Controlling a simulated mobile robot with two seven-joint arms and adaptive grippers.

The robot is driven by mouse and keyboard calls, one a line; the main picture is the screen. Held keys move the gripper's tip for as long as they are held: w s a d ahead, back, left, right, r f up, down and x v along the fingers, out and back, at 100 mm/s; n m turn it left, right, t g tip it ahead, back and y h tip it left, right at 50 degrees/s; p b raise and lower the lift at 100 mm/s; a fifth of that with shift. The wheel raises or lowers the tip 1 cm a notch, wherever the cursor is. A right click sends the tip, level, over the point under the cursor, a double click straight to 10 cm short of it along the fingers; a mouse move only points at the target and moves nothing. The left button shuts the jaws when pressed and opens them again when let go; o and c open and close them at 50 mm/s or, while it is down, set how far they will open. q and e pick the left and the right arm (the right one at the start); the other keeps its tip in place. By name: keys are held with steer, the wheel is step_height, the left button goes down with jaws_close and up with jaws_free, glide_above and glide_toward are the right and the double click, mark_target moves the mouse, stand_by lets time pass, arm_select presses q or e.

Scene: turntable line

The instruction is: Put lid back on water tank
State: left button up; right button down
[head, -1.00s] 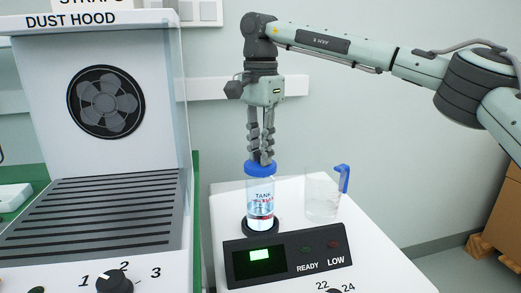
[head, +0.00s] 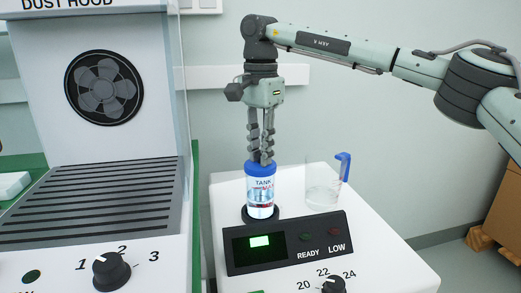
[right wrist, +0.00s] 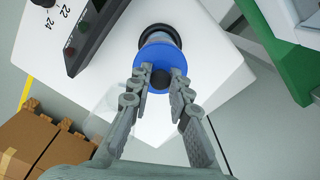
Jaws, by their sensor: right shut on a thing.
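The clear water tank (head: 260,195), labelled TANK, stands upright in a dark round holder on the white machine. The blue lid (head: 259,170) is at the tank's top, level and lined up with it; it appears to rest on the rim, though full seating cannot be told. My right gripper (head: 267,162) points straight down above the tank and is shut on the lid's dark knob. In the right wrist view, the fingers (right wrist: 161,78) hold the knob over the blue lid (right wrist: 150,60). My left gripper is not in view.
A clear jug (head: 322,187) with a blue handle stands right of the tank on the machine top. The machine's front panel (head: 285,246) has a lit green display and lamps. The dust hood (head: 95,195) stands at left. Brown boxes (head: 503,212) are at far right.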

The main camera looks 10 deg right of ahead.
steer(key=shift+r+p, duration=0.1)
steer(key=shift+p, duration=0.55)
stand_by(0.8)
steer(key=shift+f, duration=0.25)
stand_by(0.7)
steer(key=shift+p, duration=0.5)
stand_by(0.5)
steer(key=c, duration=0.9)
jaws_free()
steer(key=shift+o, duration=0.2)
